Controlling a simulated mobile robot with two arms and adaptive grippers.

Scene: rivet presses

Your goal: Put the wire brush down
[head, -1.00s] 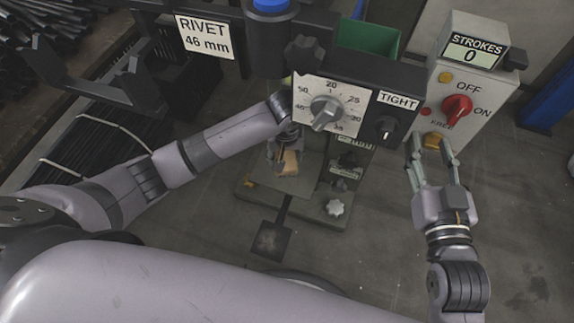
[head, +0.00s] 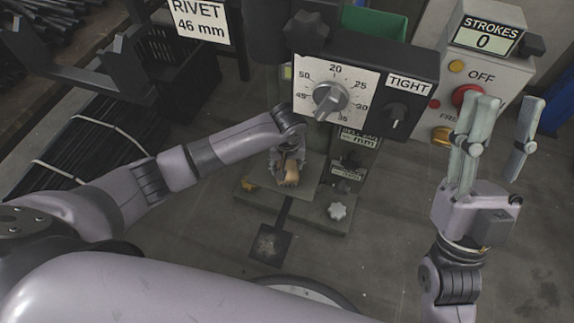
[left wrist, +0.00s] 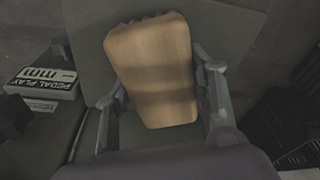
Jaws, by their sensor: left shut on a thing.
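The wire brush shows as a light wooden block (head: 291,175), low over the press base in the head view. In the left wrist view the same wooden block (left wrist: 152,70) fills the middle, with a dark toothed fringe along its far edge. My left gripper (head: 287,160) is shut on it, one finger on each side of the wood. Whether the brush touches the plate below cannot be told. My right gripper (head: 508,105) is open and empty, raised in front of the strokes box, partly covering its red knob (head: 467,96).
The press base (head: 310,212) stands on the floor below the dial panel (head: 335,92), with a pedal (head: 268,244) in front. The strokes box (head: 470,60) is at the right. Black rods (head: 90,150) and a dark crate (head: 180,70) lie left. The floor between the base and my right arm is clear.

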